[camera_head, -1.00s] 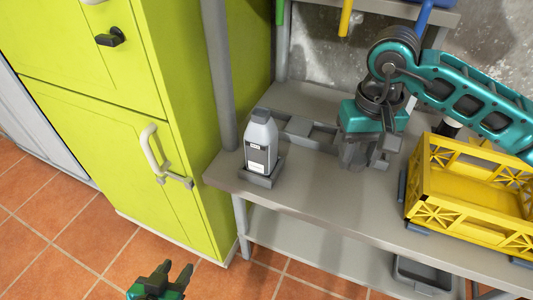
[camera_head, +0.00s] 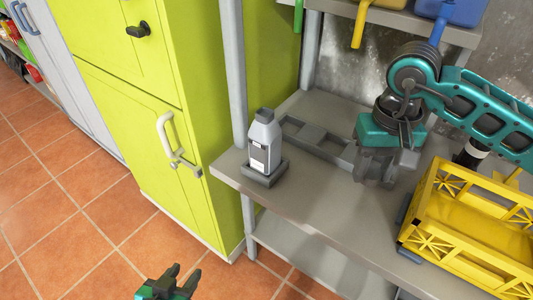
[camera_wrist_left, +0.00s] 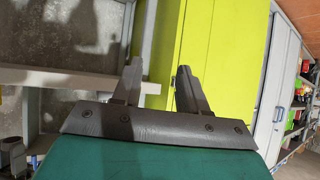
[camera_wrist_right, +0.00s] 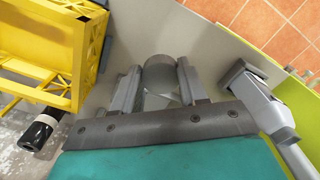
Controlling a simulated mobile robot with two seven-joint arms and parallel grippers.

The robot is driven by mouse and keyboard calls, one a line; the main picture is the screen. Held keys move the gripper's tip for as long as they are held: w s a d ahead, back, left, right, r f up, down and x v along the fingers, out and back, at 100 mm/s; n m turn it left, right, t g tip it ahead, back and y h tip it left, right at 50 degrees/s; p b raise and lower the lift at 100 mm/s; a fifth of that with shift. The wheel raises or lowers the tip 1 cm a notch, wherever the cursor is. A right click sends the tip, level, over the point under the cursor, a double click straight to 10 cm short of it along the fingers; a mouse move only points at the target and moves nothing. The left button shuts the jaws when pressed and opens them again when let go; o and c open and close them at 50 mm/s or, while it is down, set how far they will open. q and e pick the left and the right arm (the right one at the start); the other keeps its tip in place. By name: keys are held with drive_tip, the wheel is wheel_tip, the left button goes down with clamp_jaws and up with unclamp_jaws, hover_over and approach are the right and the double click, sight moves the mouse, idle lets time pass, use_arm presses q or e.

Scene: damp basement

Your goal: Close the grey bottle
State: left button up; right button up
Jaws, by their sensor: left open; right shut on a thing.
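The grey bottle (camera_head: 264,145) stands upright in a small dark grey holder (camera_head: 263,175) near the left end of the shelf unit's top. Its label faces forward. It also shows at the right of the right wrist view (camera_wrist_right: 268,112). I cannot tell whether its mouth is covered. My right gripper (camera_head: 376,178) is low over the shelf top, to the right of the bottle and apart from it. It is shut on a grey round piece (camera_wrist_right: 160,76), possibly a cap. My left gripper (camera_head: 180,270) is open and empty (camera_wrist_left: 158,70), low in front of the green cabinet.
A yellow crate (camera_head: 460,222) stands on the shelf top, right of my right gripper. A flat grey tray (camera_head: 312,138) lies behind the bottle. The green cabinet (camera_head: 150,100) stands left of the shelf post (camera_head: 233,75). Bare shelf top (camera_head: 310,205) lies in front.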

use_arm(q)
drive_tip(key=shift+o, duration=0.2)
